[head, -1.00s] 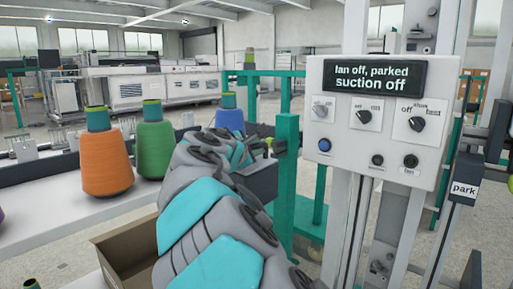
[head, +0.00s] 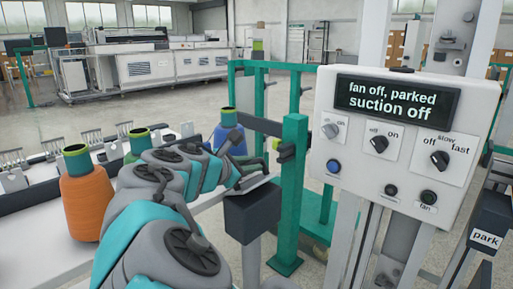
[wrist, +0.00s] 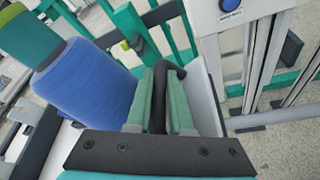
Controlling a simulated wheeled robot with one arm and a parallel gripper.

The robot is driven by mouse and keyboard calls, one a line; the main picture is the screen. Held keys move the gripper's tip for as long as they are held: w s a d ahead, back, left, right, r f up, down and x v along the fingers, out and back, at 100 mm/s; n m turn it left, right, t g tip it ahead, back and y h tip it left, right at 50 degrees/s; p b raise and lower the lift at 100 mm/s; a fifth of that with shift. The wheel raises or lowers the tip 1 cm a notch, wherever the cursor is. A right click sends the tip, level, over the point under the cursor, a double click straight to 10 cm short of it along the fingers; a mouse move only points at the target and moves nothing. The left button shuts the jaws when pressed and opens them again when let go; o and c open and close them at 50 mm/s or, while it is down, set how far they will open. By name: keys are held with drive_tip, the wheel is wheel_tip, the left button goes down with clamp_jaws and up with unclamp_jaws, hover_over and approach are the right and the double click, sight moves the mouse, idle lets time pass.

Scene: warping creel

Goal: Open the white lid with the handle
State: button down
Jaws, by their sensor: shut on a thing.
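My gripper (wrist: 161,100) has its green fingers shut on a black bent handle (wrist: 175,70). A white lid (wrist: 206,105) shows beside the fingers in the wrist view. In the head view, a small light edge that looks like the lid (head: 254,187) sits at the top of a dark box (head: 250,215) on a post. My arm comes in from the lower left and hides much of the gripper and lid there. How far the lid is tilted I cannot tell.
A control panel (head: 325,118) reading "fan off, parked, suction off" stands right of the box. A blue cone (wrist: 85,88) stands close left of the gripper. An orange cone (head: 86,205) is on the white table at left. A green frame (head: 293,180) rises behind the box.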

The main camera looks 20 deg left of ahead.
drive_tip(key=shift+w+a+n+g+h, duration=0.15)
drive_tip(key=shift+a+n+h, duration=0.15)
drive_tip(key=shift+n, duration=0.25)
drive_tip(key=shift+w+a+n+g+h, duration=0.1)
drive_tip(key=shift+a+n+g+h, duration=0.1)
drive_tip(key=shift+a+n, duration=0.3)
drive_tip(key=c, duration=0.8)
unclamp_jaws()
drive_tip(key=shift+r, duration=0.1)
drive_tip(key=shift+d, duration=0.1)
